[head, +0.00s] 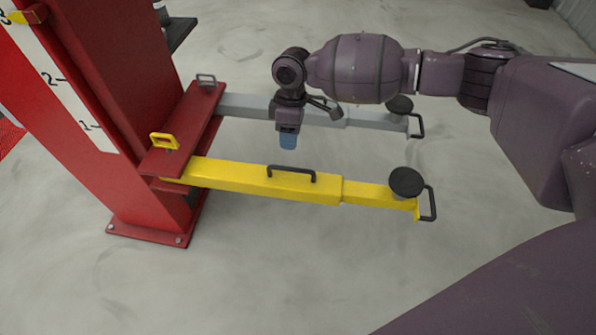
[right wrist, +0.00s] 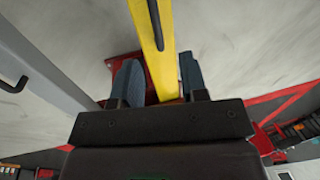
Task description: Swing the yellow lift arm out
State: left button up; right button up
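The yellow lift arm (head: 240,180) reaches out to the right from the red lift column (head: 100,95). A black handle (head: 291,172) sits on its top, and a round black pad (head: 406,182) and a black end handle (head: 430,203) are at its outer end. My right gripper (head: 288,142) points down near the black top handle, apart from it in the head view. In the right wrist view my right gripper (right wrist: 160,78) has its blue fingers spread, with the yellow arm (right wrist: 153,40) showing between them and nothing held. My left gripper is not in view.
A grey lift arm (head: 245,106) runs behind the yellow one, with its own pad (head: 399,104) and end handle (head: 416,126). A yellow loop (head: 164,141) stands on the red bracket. The floor in front of the yellow arm is clear.

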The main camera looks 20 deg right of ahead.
jog(key=f+b, duration=0.1)
jog(key=f, duration=0.1)
jog(key=f+b, duration=0.1)
jog(key=f, duration=0.2)
jog(key=s+f, duration=0.1)
jog(key=f, duration=0.2)
jog(key=shift+s+d+f+b, duration=0.1)
jog(key=shift+b, duration=0.3)
jog(key=shift+f, duration=0.7)
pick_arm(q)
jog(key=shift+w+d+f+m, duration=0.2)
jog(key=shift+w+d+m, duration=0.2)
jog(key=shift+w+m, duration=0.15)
pick_arm(e)
jog(key=shift+c, duration=0.3)
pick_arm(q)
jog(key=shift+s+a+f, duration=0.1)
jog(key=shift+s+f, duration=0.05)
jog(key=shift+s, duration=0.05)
pick_arm(e)
jog(key=shift+s, duration=0.1)
grip_shut()
